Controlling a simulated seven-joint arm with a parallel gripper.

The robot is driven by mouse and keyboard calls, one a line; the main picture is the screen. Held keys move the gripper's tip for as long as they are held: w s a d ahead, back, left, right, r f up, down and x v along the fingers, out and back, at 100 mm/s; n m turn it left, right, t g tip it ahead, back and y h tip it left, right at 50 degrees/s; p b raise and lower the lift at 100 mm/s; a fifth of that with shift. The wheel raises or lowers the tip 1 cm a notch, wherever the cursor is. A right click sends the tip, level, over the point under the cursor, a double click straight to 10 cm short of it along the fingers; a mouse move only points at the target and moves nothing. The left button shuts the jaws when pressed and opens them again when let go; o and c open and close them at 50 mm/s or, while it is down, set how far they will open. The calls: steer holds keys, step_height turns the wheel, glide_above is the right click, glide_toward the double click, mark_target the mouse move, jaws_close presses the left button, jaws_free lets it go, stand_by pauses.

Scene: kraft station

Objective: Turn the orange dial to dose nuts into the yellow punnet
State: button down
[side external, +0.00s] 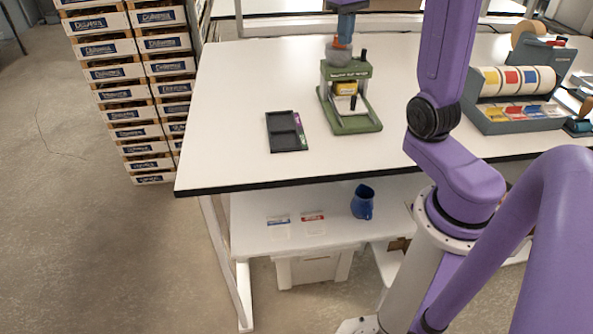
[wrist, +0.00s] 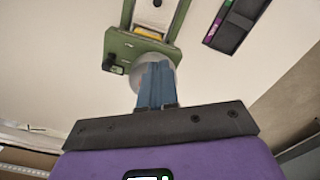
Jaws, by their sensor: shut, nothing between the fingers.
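The green dosing stand (side external: 350,124) stands on the white table; its green frame (wrist: 122,45) also shows in the wrist view. A grey rounded part (side external: 338,54) sits on top, with the orange dial (side external: 343,41) above it. My gripper (side external: 346,30) points down over the dial, its blue fingers shut and empty. I cannot tell whether they touch the dial. In the wrist view my fingers (wrist: 156,88) cover the dial, and the grey part shows behind them. The yellow punnet (side external: 346,89) sits inside the stand, partly hidden; a yellow strip of it (wrist: 148,33) shows in the wrist view.
A black divided tray (side external: 287,131) lies left of the stand, clear of it. A grey-blue label dispenser (side external: 520,122) stands at the right. A black lever (side external: 363,54) sticks up on the stand. The table's left part is free.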

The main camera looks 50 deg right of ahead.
step_height(320, 180, up, 6)
steer(key=shift+f, duration=0.1)
stand_by(0.4)
